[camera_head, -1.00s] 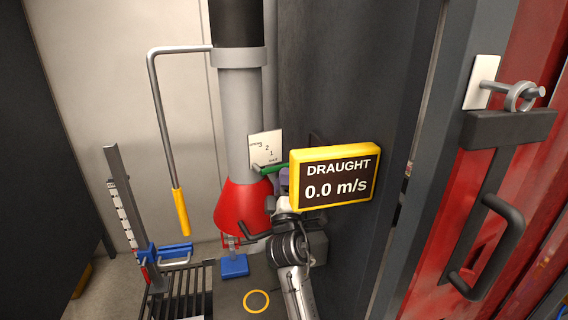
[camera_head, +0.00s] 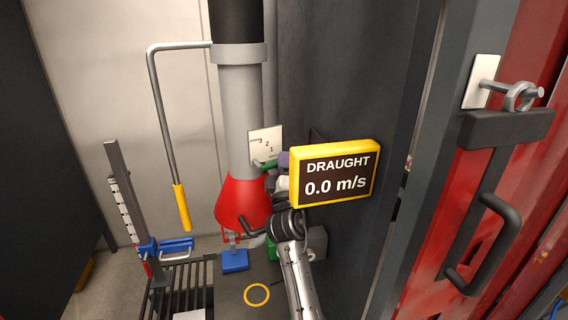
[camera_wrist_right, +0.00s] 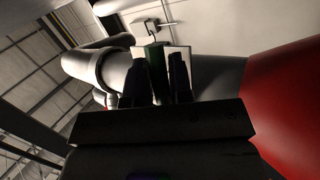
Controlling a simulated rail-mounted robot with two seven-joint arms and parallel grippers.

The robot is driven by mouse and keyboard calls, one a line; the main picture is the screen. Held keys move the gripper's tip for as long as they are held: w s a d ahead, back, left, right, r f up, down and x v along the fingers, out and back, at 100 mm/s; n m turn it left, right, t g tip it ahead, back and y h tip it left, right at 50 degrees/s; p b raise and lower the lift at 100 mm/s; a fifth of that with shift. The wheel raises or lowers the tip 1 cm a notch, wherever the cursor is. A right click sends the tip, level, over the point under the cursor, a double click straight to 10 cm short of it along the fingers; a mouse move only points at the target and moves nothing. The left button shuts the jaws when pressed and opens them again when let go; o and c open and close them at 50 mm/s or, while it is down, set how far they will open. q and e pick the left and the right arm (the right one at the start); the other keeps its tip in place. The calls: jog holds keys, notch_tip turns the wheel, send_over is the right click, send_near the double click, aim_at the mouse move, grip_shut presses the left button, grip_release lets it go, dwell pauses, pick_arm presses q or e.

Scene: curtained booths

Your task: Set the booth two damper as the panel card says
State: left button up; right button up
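The damper's white scale plate (camera_head: 265,142) is on the grey duct (camera_head: 240,110) in the head view; I read 2 and 1 on it. The green damper handle (camera_head: 266,166) lies just below the plate. My right gripper (camera_head: 276,178) is at the handle, partly hidden by the draught display. In the right wrist view the green handle (camera_wrist_right: 156,72) stands between the two dark fingers of my right gripper (camera_wrist_right: 160,80). A pale gap shows by the right finger, so the fingers look apart. The panel card cannot be identified. My left gripper is not in view.
The yellow draught display (camera_head: 335,174) reads 0.0 m/s, close right of my wrist. A red hood (camera_head: 238,203) hangs below the duct. A yellow-gripped rod (camera_head: 181,205) hangs left. A red door with a black handle (camera_head: 490,230) stands right.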

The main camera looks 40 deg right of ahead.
grip_shut()
